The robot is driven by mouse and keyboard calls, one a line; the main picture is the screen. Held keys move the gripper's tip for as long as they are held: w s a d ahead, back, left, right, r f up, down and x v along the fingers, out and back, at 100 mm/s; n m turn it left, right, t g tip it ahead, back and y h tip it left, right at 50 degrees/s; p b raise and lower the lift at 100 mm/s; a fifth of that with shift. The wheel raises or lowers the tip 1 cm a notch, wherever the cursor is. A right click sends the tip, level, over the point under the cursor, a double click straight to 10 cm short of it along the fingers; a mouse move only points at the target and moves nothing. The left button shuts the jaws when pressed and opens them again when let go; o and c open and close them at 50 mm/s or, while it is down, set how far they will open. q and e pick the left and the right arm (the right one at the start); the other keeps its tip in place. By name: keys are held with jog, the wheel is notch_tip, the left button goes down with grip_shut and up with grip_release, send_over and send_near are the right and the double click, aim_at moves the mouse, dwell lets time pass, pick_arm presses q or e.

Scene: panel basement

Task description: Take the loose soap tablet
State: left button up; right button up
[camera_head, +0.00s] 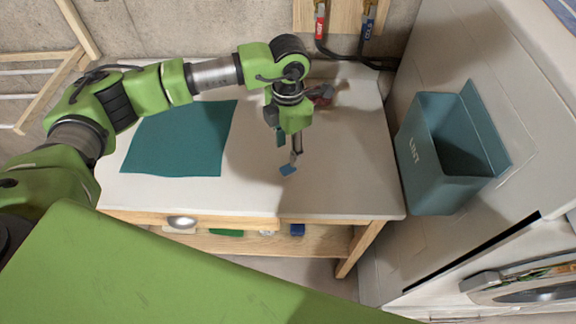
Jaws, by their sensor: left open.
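A small blue piece (288,170), which looks like the soap tablet, shows at the white worktop just below my left gripper's fingertips. My left gripper (290,152) points down over the worktop (345,185) and is open. One finger ends right at the tablet's upper edge. I cannot tell whether they touch. The gripper and wrist hide part of the worktop behind them. My right gripper is not in view.
A teal mat (180,140) lies on the worktop's left. A partly hidden reddish object (322,96) is behind my wrist. A blue-grey LINT bin (437,165) is on the white machine's side at right. A lower shelf (325,240) holds small items. The worktop's right part is clear.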

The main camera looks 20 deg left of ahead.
aim_at(288, 168)
pick_arm(q)
notch_tip(288, 168, down, 3)
jog(key=shift+f+p, duration=0.1)
jog(key=shift+p, duration=0.2)
notch_tip(288, 168, down, 5)
jog(key=p, duration=0.3)
jog(key=shift+w+a+r, duration=0.1)
jog(key=shift+r, duration=0.1)
jog(key=shift+f, duration=0.35)
jog(key=c, duration=1)
